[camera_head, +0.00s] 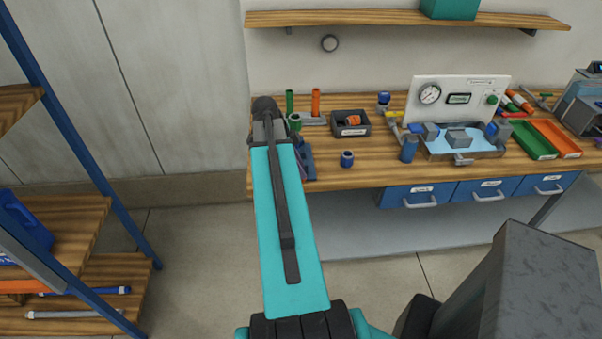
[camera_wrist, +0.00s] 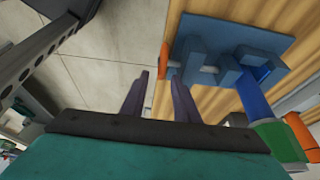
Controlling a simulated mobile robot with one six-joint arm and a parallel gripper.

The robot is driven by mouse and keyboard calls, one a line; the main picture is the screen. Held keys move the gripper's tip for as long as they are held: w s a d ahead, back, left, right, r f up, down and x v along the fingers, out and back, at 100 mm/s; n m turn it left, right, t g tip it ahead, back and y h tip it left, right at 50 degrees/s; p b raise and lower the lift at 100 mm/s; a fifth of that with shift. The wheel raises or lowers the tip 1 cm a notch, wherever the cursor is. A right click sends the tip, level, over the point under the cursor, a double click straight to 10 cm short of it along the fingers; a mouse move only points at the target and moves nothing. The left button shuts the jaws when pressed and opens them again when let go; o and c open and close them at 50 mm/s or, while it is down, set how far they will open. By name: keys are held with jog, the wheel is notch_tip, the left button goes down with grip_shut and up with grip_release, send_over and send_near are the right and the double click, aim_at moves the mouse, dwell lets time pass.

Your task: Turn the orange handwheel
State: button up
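In the wrist view, an orange part (camera_wrist: 165,62), seen nearly edge-on, sits at the left end of a short rod on a blue fixture (camera_wrist: 262,46); it looks like the handwheel. My gripper (camera_wrist: 160,80) has two dark fingers standing apart with an empty gap. The orange part appears just beyond the fingertips, nearer the right finger; I cannot tell whether they touch. In the head view, the blue fixture (camera_head: 307,160) shows partly at the bench's left end behind my teal arm. The handwheel and my fingers are hidden there.
Green and orange tubes (camera_head: 315,102) stand behind the fixture. A black bin (camera_head: 350,131) with orange pieces and a small blue cup (camera_head: 347,158) are to its right. A white gauge panel (camera_head: 460,98) stands farther right. A blue-framed shelf (camera_head: 85,150) is at left; floor between is clear.

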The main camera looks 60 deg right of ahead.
jog(key=shift+p+x, duration=0.4)
jog(key=shift+x, duration=1.15)
